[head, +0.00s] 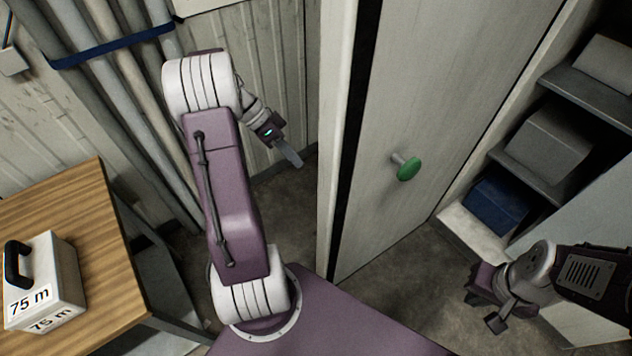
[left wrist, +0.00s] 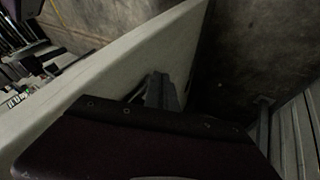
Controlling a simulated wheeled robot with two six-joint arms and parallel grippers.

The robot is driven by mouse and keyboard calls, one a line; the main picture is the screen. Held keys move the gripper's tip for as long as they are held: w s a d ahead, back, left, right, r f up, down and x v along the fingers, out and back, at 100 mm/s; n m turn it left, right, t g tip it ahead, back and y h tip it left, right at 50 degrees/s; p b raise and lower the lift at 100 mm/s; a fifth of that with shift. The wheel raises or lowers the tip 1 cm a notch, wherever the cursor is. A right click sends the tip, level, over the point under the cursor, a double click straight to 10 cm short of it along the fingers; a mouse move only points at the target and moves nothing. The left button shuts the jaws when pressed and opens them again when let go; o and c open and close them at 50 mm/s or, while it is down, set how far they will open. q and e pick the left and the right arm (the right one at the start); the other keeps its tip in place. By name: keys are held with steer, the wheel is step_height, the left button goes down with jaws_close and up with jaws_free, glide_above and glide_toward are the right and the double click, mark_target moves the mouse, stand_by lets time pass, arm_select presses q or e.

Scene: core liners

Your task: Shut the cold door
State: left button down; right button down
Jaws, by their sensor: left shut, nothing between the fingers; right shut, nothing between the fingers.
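The cold door (head: 440,120) is a tall pale panel standing open in the middle of the head view. A green round knob (head: 408,169) sticks out from its right-hand face, and a black strip runs along its near edge. My left gripper (head: 291,156) is shut and empty, left of the door's edge, on the side away from the knob. In the left wrist view the fingers (left wrist: 160,92) show close to the pale door (left wrist: 110,80); I cannot tell whether they touch. My right gripper (head: 487,307) is shut and empty at the lower right, apart from the door.
Grey shelves (head: 540,172) with boxes and a blue bin (head: 497,205) stand right of the door. A wooden table (head: 95,215) with a white "75 m" box (head: 45,283) is at left. Pipes (head: 135,100) line the left wall. Floor shows on both sides of the door.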

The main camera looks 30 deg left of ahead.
arm_select(q)
steer(key=d+f, duration=0.4)
steer(key=d, duration=0.3)
steer(key=shift+s+d+f, duration=0.2)
steer(key=shift+s+d, duration=0.15)
steer(key=shift+s, duration=0.05)
steer(key=shift+a, duration=0.1)
